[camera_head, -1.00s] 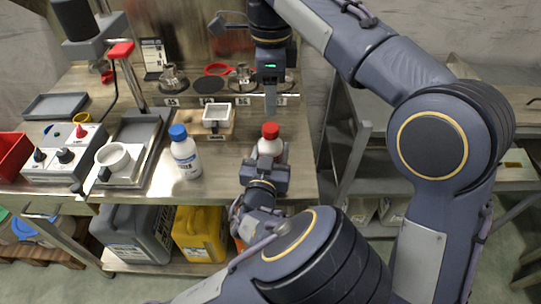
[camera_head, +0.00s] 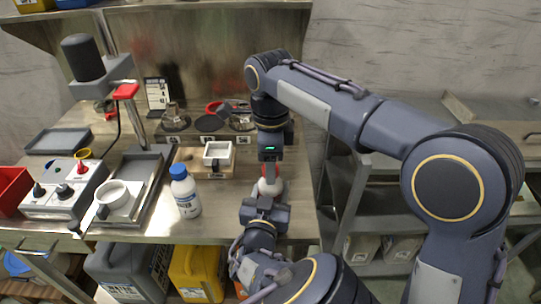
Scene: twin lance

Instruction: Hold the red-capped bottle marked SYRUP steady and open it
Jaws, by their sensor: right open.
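The red-capped bottle (camera_head: 270,188) stands upright near the right front of the steel bench. Its white body shows partly, and its label is hidden. My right gripper (camera_head: 268,172) points straight down from above, open, with its fingers at the red cap, which they mostly cover. I cannot tell whether they touch it. My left gripper (camera_head: 266,198) reaches in low from the front, right against the bottle's near side. Its fingertips are hidden, so its grip on the bottle does not show.
A blue-capped white bottle (camera_head: 186,193) stands to the left. Behind it a white square dish (camera_head: 217,153) sits on a wooden block. A white mortar (camera_head: 113,195), a control box (camera_head: 62,192) and a stand fill the left side. Several pots line the back.

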